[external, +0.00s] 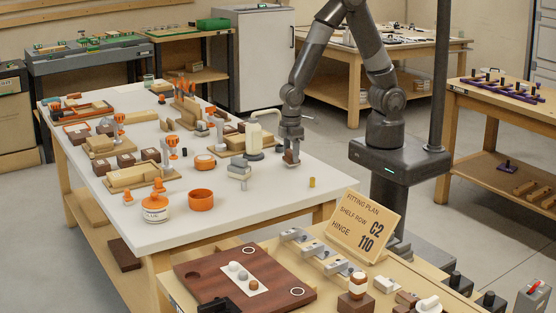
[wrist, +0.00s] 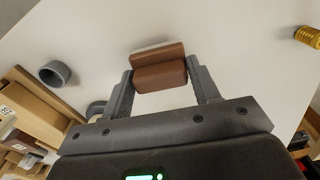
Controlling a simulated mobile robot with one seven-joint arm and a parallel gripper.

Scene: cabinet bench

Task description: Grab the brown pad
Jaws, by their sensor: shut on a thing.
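My gripper (wrist: 160,82) is shut on a brown pad (wrist: 160,76) in the wrist view. The pad is a small brown block with a pale layer along its far edge, and it sits between the two fingertips. In the external view my gripper (external: 291,160) is low over the right part of the white table, with the brown pad (external: 290,156) showing small between the fingers. I cannot tell whether the pad touches the table top.
A grey ring (wrist: 55,73) lies left of my gripper in the wrist view, and a brass cylinder (wrist: 308,37) stands right. The white table (external: 270,205) is bare in front.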

